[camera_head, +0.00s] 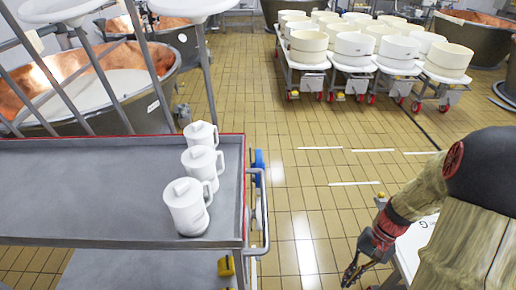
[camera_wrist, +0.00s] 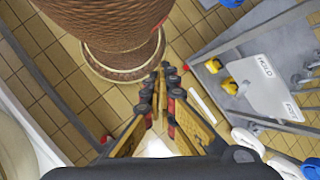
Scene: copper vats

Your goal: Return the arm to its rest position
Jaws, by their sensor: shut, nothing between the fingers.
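My gripper (camera_head: 352,272) hangs low at the bottom right in the head view, pointing down, to the right of the grey cart and apart from it. In the wrist view my gripper (camera_wrist: 166,72) has its fingertips together, with nothing between them. My arm comes in from the right edge in the head view, with its elbow bent. Part of the gripper's lower end is near the picture's bottom edge.
A grey cart (camera_head: 95,190) with three white lidded jugs (camera_head: 188,207) on its right end stands at left. White tubs (camera_head: 355,46) on wheeled trolleys stand at the back. Copper vats (camera_head: 90,85) stand behind the cart. Tiled floor is clear in the middle.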

